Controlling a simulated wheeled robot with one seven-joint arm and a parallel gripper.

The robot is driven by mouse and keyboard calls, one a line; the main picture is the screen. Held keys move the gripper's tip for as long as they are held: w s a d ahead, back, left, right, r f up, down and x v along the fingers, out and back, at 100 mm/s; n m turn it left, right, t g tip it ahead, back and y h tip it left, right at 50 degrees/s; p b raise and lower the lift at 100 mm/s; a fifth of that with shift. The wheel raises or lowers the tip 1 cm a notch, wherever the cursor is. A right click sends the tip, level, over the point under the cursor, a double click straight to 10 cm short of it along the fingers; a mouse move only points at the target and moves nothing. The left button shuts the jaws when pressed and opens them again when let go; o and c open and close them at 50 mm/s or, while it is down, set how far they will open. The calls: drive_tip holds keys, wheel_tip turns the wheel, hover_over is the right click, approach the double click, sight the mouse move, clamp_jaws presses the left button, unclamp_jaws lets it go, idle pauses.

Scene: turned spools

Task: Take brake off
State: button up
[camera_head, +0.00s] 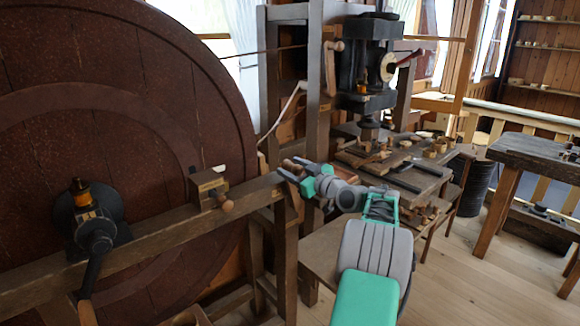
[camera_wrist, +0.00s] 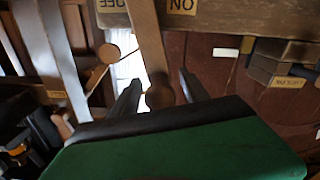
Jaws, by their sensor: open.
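The brake looks to be a wooden lever (camera_wrist: 146,40) with a rounded end, seen in the wrist view. It passes between two tags on a wooden beam, an upside-down ON tag (camera_wrist: 182,6) and an OFF tag (camera_wrist: 111,3). My gripper (camera_wrist: 160,82) is open, with one dark finger on each side of the lever's rounded end. Whether either finger touches it I cannot tell. In the head view my gripper (camera_head: 292,170) is at the right end of the long beam (camera_head: 165,232), by a brown wooden handle (camera_head: 290,165) that it partly hides.
A large red-brown wheel (camera_head: 110,110) fills the left. A wooden block with a knob (camera_head: 207,188) sits on the beam, left of my gripper. A dark machine (camera_head: 365,60) stands behind, beside a cluttered workbench (camera_head: 405,175). Open floor (camera_head: 470,265) lies to the right.

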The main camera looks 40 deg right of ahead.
drive_tip(key=shift+w, duration=0.2)
drive_tip(key=shift+c, duration=0.4)
clamp_jaws()
drive_tip(key=shift+a, duration=0.1)
idle(0.8)
